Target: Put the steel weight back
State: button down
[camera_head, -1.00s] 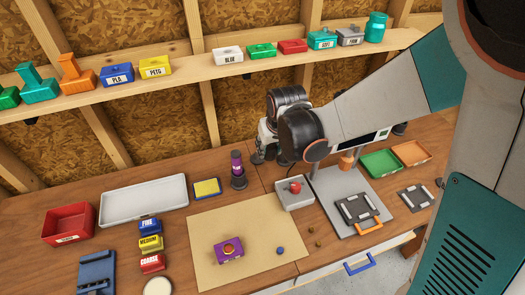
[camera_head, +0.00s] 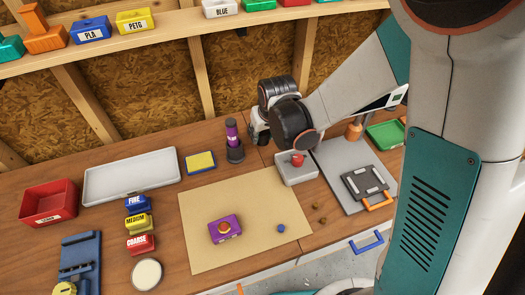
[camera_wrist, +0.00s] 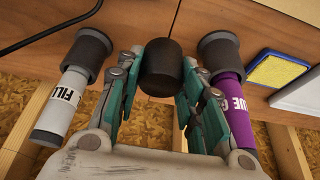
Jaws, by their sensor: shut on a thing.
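In the wrist view, my gripper (camera_wrist: 160,72) has its two teal-and-grey fingers on either side of a dark, rounded cylinder, which I take to be the steel weight (camera_wrist: 161,66). The fingers are shut on it. In the wrist view it appears between two dark cup holders, one with a white tube marked FILL (camera_wrist: 62,110), the other with a purple GLUE tube (camera_wrist: 231,110). Whether the weight touches the bench cannot be told. In the head view my arm hides the weight and most of the gripper, to the right of the purple tube (camera_head: 232,133).
A white tray with a red object (camera_head: 295,167) stands close below my wrist. A grey board (camera_head: 345,165) lies to the right. A yellow pad (camera_head: 200,161) and white tray (camera_head: 130,176) lie left. A tan mat (camera_head: 240,200) holds a purple box (camera_head: 225,229). A shelf (camera_head: 170,42) runs above.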

jog(key=shift+f+b, duration=1.75)
jog(key=shift+f, duration=1.3)
jog(key=shift+f, duration=0.1)
jog(key=c, duration=1.1)
grip_release()
jog(key=p+v, duration=0.7)
jog(key=v, duration=0.5)
jog(key=shift+s+d+p, duration=0.1)
jog(key=shift+p, duration=0.2)
jog(key=shift+s, duration=0.1)
